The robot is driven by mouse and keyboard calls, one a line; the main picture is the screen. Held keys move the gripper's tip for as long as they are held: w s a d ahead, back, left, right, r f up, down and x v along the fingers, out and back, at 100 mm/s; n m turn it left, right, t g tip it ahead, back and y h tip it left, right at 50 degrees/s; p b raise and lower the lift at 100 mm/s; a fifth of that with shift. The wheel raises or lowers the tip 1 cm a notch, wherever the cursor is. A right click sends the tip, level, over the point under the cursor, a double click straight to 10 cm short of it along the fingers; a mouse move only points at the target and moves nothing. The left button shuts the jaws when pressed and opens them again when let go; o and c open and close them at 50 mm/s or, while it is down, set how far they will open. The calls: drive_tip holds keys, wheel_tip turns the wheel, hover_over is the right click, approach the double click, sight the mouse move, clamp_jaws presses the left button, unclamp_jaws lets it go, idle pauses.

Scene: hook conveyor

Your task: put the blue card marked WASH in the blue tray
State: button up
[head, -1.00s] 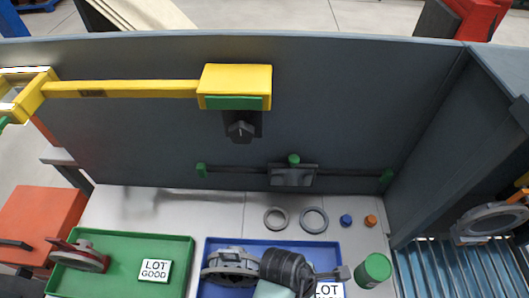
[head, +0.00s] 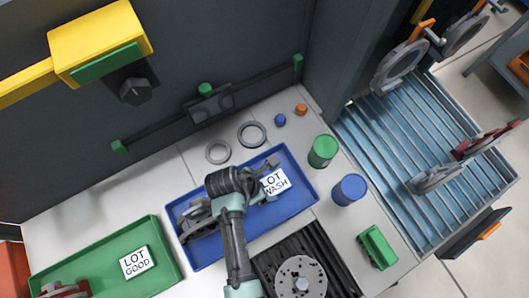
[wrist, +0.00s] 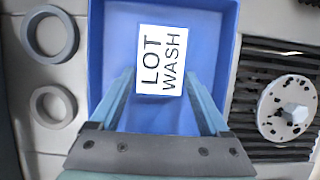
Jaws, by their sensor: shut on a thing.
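The card marked LOT WASH (head: 274,183) has a white label; its blue body blends with the blue behind it. It also shows in the wrist view (wrist: 161,60), between my two fingertips. My gripper (head: 262,182) is shut on the card; the fingertips (wrist: 160,82) flank its edges. The blue tray (head: 308,190) lies under the card, and its blue floor surrounds the card in the wrist view (wrist: 110,40). I cannot tell whether the card touches the tray floor. My arm covers part of the tray.
A grey machined part (head: 190,222) sits in the tray's left end. A green tray (head: 165,262) with a LOT GOOD card (head: 137,262) is at the left. Green (head: 322,151) and blue (head: 348,190) cylinders stand right of the blue tray. Two grey rings (head: 252,135) lie behind it.

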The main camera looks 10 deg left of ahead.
drive_tip(key=shift+f, duration=1.7)
drive_tip(key=o, duration=1.2)
drive_tip(key=shift+f, duration=0.1)
drive_tip(key=shift+c, duration=0.2)
